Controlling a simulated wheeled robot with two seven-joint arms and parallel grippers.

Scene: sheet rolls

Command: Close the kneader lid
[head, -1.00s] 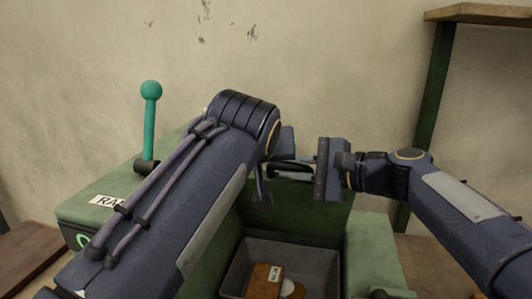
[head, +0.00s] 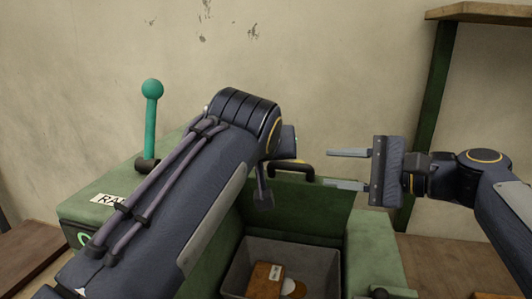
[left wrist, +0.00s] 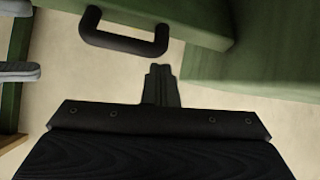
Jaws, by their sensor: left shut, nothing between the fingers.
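The kneader's green lid (head: 318,208) stands raised at the back of the grey tub (head: 240,265). Its black handle (head: 293,167) is on the upper edge and also shows in the left wrist view (left wrist: 125,42). My left gripper (left wrist: 160,70) is shut and empty, its fingertips just beside the handle in that view; I cannot tell if they touch. In the head view my left forearm hides most of it. My right gripper (head: 328,168) is open and empty, right of the handle and apart from it, fingers pointing left.
The tub holds a brown block (head: 264,280) and a pale round thing (head: 290,288). A teal ball-topped lever (head: 151,120) rises on the left of the green machine (head: 85,207). A shelf (head: 480,12) with a green post stands at the right. The wall is behind.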

